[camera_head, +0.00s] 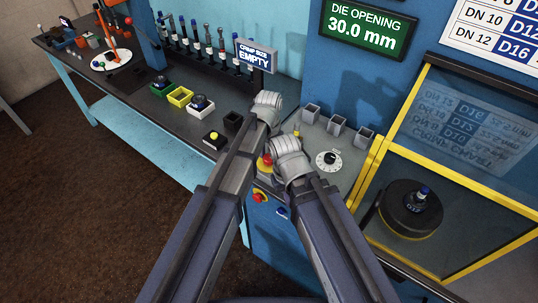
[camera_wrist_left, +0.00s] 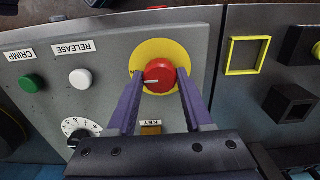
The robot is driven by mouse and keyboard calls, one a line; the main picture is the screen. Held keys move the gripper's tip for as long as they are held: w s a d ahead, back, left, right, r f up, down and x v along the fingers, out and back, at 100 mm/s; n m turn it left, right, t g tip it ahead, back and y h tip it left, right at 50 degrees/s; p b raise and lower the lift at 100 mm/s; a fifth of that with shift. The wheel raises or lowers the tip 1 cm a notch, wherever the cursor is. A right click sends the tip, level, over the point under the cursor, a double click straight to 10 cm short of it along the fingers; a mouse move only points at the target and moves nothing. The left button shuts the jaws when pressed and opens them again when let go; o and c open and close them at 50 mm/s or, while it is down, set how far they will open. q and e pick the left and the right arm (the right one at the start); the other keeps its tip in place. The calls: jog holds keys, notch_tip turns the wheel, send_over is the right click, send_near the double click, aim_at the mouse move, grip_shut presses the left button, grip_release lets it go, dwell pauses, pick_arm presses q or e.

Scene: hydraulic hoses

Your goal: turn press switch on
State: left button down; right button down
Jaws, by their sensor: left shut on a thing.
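The press switch is a red round knob (camera_wrist_left: 160,73) with a white line across it, on a yellow disc (camera_wrist_left: 153,50) on the grey press panel. My left gripper (camera_wrist_left: 161,85) has its two purple fingers on either side of the knob, shut on it. The white line runs roughly level in the left wrist view. In the head view, the red knob (camera_head: 265,160) shows in part between my arms, and my arm links hide most of the left gripper. My right gripper is not visible.
The panel holds a green crimp button (camera_wrist_left: 31,83), a white release button (camera_wrist_left: 80,79), a dial (camera_wrist_left: 80,131) and a key label (camera_wrist_left: 151,129). The press chamber (camera_head: 440,190) has a yellow frame. A die opening display (camera_head: 361,27) reads 30.0 mm.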

aim_at(269, 157)
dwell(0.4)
pick_arm(q)
jog(key=shift+c, duration=1.5)
grip_release()
notch_tip(269, 157, up, 8)
jog(key=p, duration=0.8)
jog(key=shift+f, duration=0.1)
